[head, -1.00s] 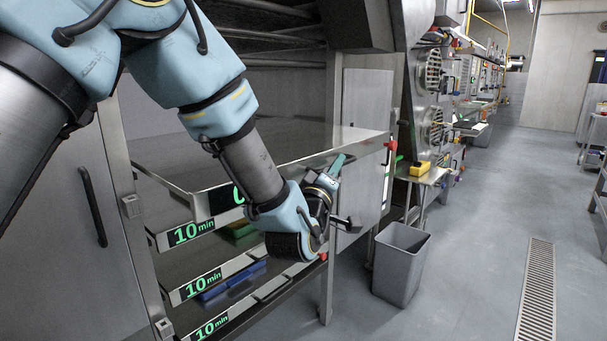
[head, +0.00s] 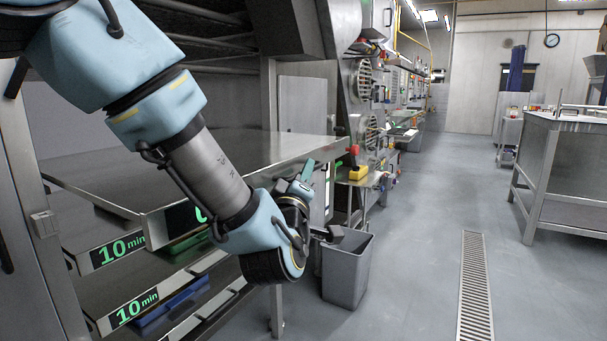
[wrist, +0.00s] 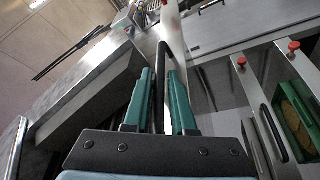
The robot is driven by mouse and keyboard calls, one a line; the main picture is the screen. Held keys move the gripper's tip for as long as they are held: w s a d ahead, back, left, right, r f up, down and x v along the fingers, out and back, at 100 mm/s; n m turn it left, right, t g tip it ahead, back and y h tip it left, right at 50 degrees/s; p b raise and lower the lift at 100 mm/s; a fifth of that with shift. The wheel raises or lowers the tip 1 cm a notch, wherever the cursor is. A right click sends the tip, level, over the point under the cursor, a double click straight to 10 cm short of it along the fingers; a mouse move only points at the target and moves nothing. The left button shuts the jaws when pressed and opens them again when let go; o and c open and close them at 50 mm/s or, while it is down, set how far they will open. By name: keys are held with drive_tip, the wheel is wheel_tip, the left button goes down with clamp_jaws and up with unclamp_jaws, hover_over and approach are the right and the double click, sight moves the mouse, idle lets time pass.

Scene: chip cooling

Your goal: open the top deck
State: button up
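The top deck (head: 285,150) is a flat metal tray. It is drawn out from the rack, well past the lower decks in the head view. A green-lit label on its front is partly hidden by my arm. My gripper (head: 305,180) is at the front of this deck. In the wrist view, the green fingers of my gripper (wrist: 162,85) stand close on both sides of a black bar handle (wrist: 159,60) and appear closed on it. The grip itself is partly hidden in the head view.
Lower decks with "10 min" labels (head: 118,250) sit under the top one, one holding a blue tray (head: 170,310). A green tray (wrist: 297,110) with yellowish pieces shows in the wrist view. A grey bin (head: 346,275) stands right of my gripper. The floor aisle (head: 415,270) is clear.

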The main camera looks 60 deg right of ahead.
drive_tip(key=b+v, duration=0.2)
drive_tip(key=v, duration=0.8)
drive_tip(key=shift+a, duration=0.4)
drive_tip(key=shift+s+f, duration=0.1)
drive_tip(key=shift+f, duration=0.05)
